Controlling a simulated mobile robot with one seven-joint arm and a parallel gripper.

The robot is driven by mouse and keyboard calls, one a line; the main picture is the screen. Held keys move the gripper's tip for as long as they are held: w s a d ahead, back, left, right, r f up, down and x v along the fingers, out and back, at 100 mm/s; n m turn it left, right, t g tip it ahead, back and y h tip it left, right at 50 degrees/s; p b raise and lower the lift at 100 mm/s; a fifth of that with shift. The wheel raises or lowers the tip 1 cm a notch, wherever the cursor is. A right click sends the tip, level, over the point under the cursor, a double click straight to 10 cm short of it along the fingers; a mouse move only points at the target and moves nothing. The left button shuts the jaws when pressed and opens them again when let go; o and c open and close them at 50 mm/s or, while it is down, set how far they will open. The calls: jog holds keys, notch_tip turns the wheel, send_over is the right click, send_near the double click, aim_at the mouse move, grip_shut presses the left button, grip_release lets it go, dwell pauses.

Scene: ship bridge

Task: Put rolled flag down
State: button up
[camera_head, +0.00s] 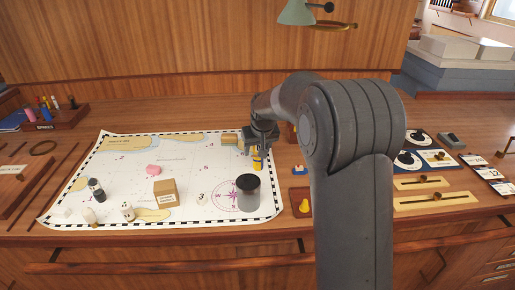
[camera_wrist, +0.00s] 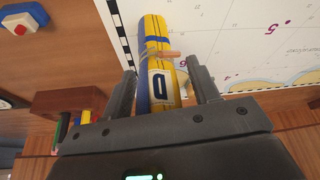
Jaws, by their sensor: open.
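The rolled flag (camera_wrist: 155,60) is a yellow and blue roll with a pale tie around it and a dark letter-like mark. In the wrist view it lies between the two fingers of my gripper (camera_wrist: 163,82), which is open, with a gap beside the roll. Part of the flag is hidden by the gripper body. In the head view the flag (camera_head: 257,160) shows as a small yellow and blue piece below my gripper (camera_head: 258,146), over the right side of the white chart (camera_head: 215,170). Whether it rests fully on the chart is hard to tell.
Dial panels (camera_head: 408,160) and slider plates (camera_head: 436,200) lie to the right. A pen rack (camera_head: 55,115) stands at the back left. My arm hides some desk.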

jog(key=shift+r, duration=0.1)
jog(key=a+v, duration=0.1)
jog(key=v, duration=1)
jog(key=s+d+r, duration=0.2)
jog(key=s, duration=0.3)
jog(key=s+d+r, duration=0.2)
jog(key=s+r, duration=0.1)
jog(key=s, duration=0.3)
jog(key=s+d+f+m, duration=0.1)
jog(key=s+d+f, duration=0.1)
jog(key=s, duration=1)
jog(key=s+d+f+m+t+h, duration=0.1)
jog(key=s+d+f, duration=0.2)
jog(key=s, duration=1)
jog(key=shift+f+m, duration=0.3)
jog(key=shift+f, duration=0.1)
